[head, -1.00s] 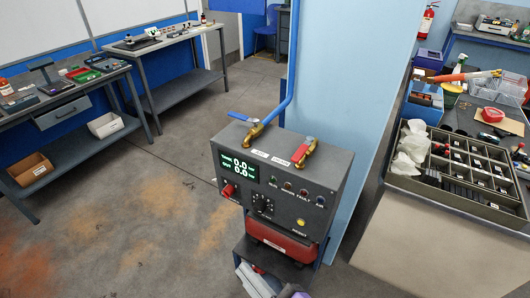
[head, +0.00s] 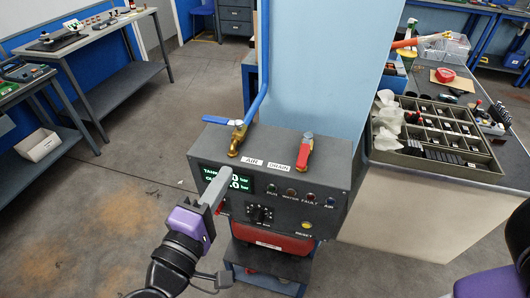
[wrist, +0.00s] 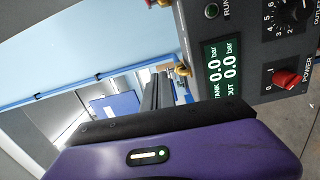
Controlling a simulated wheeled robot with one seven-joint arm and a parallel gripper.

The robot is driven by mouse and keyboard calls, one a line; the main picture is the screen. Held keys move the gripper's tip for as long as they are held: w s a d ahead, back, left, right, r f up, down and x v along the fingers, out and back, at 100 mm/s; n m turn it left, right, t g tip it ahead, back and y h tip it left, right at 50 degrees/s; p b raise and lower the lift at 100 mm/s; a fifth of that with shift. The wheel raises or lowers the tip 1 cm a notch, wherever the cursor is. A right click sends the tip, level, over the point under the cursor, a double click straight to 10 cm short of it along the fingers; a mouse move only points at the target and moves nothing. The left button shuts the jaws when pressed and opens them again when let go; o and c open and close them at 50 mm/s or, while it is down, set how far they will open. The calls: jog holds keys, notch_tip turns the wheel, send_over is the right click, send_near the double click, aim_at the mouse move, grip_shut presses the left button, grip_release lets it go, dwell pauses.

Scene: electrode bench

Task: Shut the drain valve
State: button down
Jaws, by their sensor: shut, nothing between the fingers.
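My gripper (head: 217,186) is shut and empty. It is in front of the left part of the box, below and left of the drain valve, apart from it. It hides part of the display. In the wrist view, the display (wrist: 222,70) reads 0.0 bar for tank and out.
The air valve (head: 238,137), with a blue lever pointing left, stands left of the drain valve under a blue pipe (head: 256,101). A light blue column (head: 335,80) rises behind the box. A compartment tray (head: 440,158) is at right. Open floor lies left.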

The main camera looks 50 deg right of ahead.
aim_at(305, 149)
jog(key=s+g, duration=0.1)
jog(key=s+m+g, duration=0.1)
jog(key=s+g, duration=0.1)
jog(key=s, duration=0.1)
jog(key=shift+d+f+h, duration=0.3)
jog(key=shift+d+f, duration=0.1)
jog(key=shift+s+d+p, duration=0.45)
jog(key=shift+d+p, duration=0.1)
jog(key=shift+d, duration=1.35)
jog(key=shift+s+d+p, duration=0.4)
jog(key=shift+d+p, duration=0.2)
jog(key=shift+d, duration=1.25)
jog(key=shift+s+d+p, duration=0.45)
jog(key=shift+d+p, duration=0.1)
jog(key=shift+d, duration=1.35)
jog(key=shift+t, duration=0.3)
